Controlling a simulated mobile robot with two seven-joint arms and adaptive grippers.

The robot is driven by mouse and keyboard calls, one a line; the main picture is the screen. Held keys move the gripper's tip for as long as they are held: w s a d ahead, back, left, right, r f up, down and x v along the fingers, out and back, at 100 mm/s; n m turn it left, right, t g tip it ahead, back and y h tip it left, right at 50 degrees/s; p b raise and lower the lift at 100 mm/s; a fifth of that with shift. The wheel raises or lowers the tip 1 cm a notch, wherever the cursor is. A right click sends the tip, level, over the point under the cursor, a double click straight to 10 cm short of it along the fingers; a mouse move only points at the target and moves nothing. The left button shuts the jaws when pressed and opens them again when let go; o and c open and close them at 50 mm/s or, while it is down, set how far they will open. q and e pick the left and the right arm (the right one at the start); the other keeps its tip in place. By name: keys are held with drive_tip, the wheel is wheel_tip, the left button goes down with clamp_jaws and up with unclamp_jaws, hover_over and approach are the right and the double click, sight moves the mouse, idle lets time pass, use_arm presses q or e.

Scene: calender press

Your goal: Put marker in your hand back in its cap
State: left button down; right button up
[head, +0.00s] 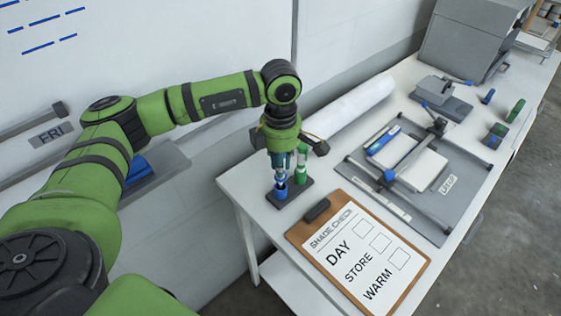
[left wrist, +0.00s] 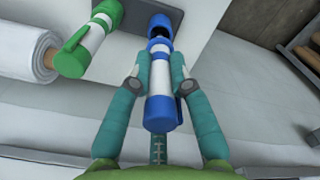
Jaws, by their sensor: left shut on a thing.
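My left gripper (head: 282,164) is shut on a blue-and-white marker, pointing down above a small dark stand (head: 299,189) near the table's left end. In the left wrist view, the marker (left wrist: 160,76) lies between the two teal fingers (left wrist: 156,85). A blue cap (head: 281,189) stands on the dark stand below the marker. In the left wrist view the cap (left wrist: 159,22) shows a dark opening near the marker's front end. I cannot tell whether the tip is inside. A green-and-white marker (head: 301,166) stands upright beside it on the stand. My right gripper is out of view.
A clipboard (head: 405,267) lies in front of the stand. A white roll (head: 350,107) lies behind it. A grey press board (head: 459,196) with bars, a blue-and-white marker (head: 384,140) and sheets is to the right. A whiteboard (head: 180,45) stands at left.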

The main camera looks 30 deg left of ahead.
use_arm(q)
drive_tip(key=shift+f+b, duration=1.5)
drive_tip(key=shift+f, duration=0.15)
drive_tip(key=c, duration=1.1)
unclamp_jaws()
drive_tip(key=shift+o, duration=0.2)
